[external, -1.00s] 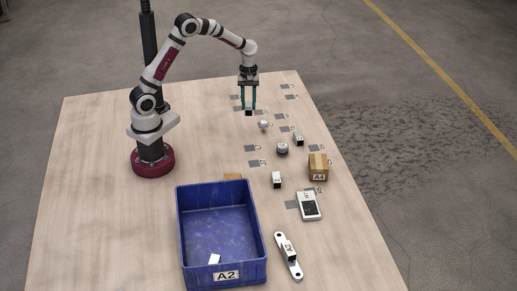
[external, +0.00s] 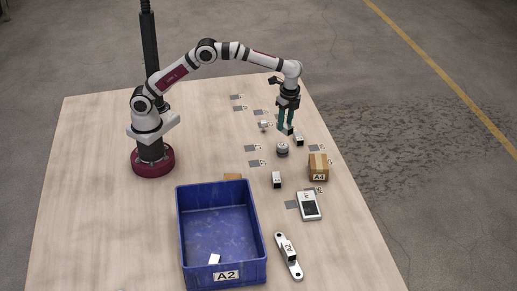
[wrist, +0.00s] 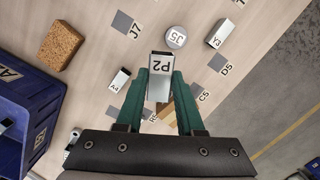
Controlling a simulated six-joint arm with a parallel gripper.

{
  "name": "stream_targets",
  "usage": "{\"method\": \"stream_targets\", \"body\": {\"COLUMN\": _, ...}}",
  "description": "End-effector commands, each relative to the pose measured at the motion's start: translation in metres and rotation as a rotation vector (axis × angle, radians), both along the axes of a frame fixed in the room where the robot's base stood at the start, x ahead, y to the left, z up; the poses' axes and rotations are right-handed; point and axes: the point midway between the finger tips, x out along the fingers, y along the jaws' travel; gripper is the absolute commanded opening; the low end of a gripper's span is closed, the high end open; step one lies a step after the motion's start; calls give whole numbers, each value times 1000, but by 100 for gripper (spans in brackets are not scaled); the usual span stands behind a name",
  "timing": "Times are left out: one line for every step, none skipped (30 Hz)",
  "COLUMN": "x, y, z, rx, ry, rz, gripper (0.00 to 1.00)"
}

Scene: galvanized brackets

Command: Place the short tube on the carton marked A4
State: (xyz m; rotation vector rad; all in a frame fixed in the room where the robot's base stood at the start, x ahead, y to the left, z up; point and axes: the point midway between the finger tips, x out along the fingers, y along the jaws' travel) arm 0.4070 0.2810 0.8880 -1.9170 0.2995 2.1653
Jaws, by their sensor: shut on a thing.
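The short tube, a bright metal piece with a P2 label (wrist: 160,66), is clamped between the two green fingers of my gripper (wrist: 160,82) in the wrist view. In the external view my gripper (external: 286,129) is above the right part of the table, with the tube low between its fingertips. In the wrist view the carton seems mostly hidden behind my gripper.
A round part labelled J5 (wrist: 176,37) and a block labelled Y3 (wrist: 220,33) lie close by. Another small block (external: 276,180), a grey device (external: 309,206) and a flat bracket (external: 288,257) are near the carton. A blue bin (external: 263,235) stands in front.

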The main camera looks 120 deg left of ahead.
Motion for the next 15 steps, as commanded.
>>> {"method": "stream_targets", "body": {"x": 12, "y": -10, "z": 2, "rx": 1, "ry": 0, "rz": -140, "gripper": 0}}
{"method": "stream_targets", "body": {"x": 20, "y": -16, "z": 4, "rx": 1, "ry": -1, "rz": -239, "gripper": 0}}
{"method": "stream_targets", "body": {"x": 30, "y": -25, "z": 6, "rx": 0, "ry": 0, "rz": -371, "gripper": 0}}
{"method": "stream_targets", "body": {"x": 37, "y": -32, "z": 7, "rx": 1, "ry": -1, "rz": -469, "gripper": 0}}
{"method": "stream_targets", "body": {"x": 44, "y": -38, "z": 9, "rx": 1, "ry": -1, "rz": -569, "gripper": 0}}
{"method": "stream_targets", "body": {"x": 53, "y": -48, "z": 11, "rx": 1, "ry": 0, "rz": -702, "gripper": 0}}
{"method": "stream_targets", "body": {"x": 59, "y": -55, "z": 13, "rx": 1, "ry": 0, "rz": -801, "gripper": 0}}
{"method": "stream_targets", "body": {"x": 66, "y": -62, "z": 15, "rx": 2, "ry": 0, "rz": -897, "gripper": 0}}
{"method": "stream_targets", "body": {"x": 74, "y": -72, "z": 17, "rx": 1, "ry": 0, "rz": -1023, "gripper": 0}}
{"method": "stream_targets", "body": {"x": 79, "y": -79, "z": 18, "rx": 1, "ry": 0, "rz": -1110, "gripper": 0}}
{"method": "stream_targets", "body": {"x": 85, "y": -86, "z": 20, "rx": 1, "ry": 0, "rz": -1195, "gripper": 0}}
{"method": "stream_targets", "body": {"x": 91, "y": -94, "z": 22, "rx": 1, "ry": 0, "rz": -1297, "gripper": 0}}
{"method": "stream_targets", "body": {"x": 95, "y": -100, "z": 23, "rx": 2, "ry": 0, "rz": -1367, "gripper": 0}}
{"method": "stream_targets", "body": {"x": 98, "y": -105, "z": 24, "rx": 2, "ry": 0, "rz": -1429, "gripper": 0}}
{"method": "stream_targets", "body": {"x": 102, "y": -111, "z": 25, "rx": 1, "ry": -1, "rz": -1501, "gripper": 0}}
